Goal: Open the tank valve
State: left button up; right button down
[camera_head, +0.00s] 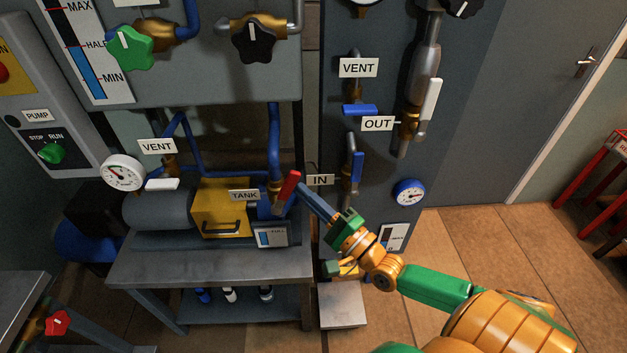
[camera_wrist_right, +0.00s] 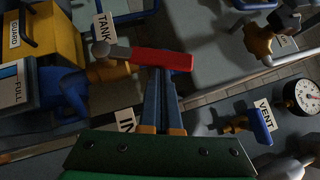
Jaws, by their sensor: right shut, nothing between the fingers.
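The tank valve has a red lever handle (camera_head: 288,186) beside the TANK label (camera_head: 244,195), on the pipe at the right end of the bench unit. In the head view the lever stands steeply, leaning right at its top. My right gripper (camera_head: 301,187) is shut and empty, its blue fingertips close beside the lever. In the right wrist view, the red lever (camera_wrist_right: 162,60) lies across the tips of my right gripper (camera_wrist_right: 159,72). I cannot tell whether they touch. The TANK label (camera_wrist_right: 103,27) shows behind. My left gripper is not in view.
The IN label (camera_head: 320,180) and a blue lever (camera_head: 358,167) are just right of my fingertips. A blue vent lever (camera_head: 360,109) is above.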

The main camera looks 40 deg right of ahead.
aim_at(288, 185)
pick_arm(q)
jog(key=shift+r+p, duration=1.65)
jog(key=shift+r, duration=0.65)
pick_arm(e)
jog(key=shift+w+a+r+n+g, duration=0.25)
jog(key=shift+w+a+r+n, duration=0.1)
jog(key=shift+a+r, duration=0.2)
jog(key=shift+w+a+r+n+g, duration=0.25)
jog(key=shift+w+a+r, duration=0.1)
jog(key=shift+a+r, duration=0.2)
jog(key=shift+a, duration=0.1)
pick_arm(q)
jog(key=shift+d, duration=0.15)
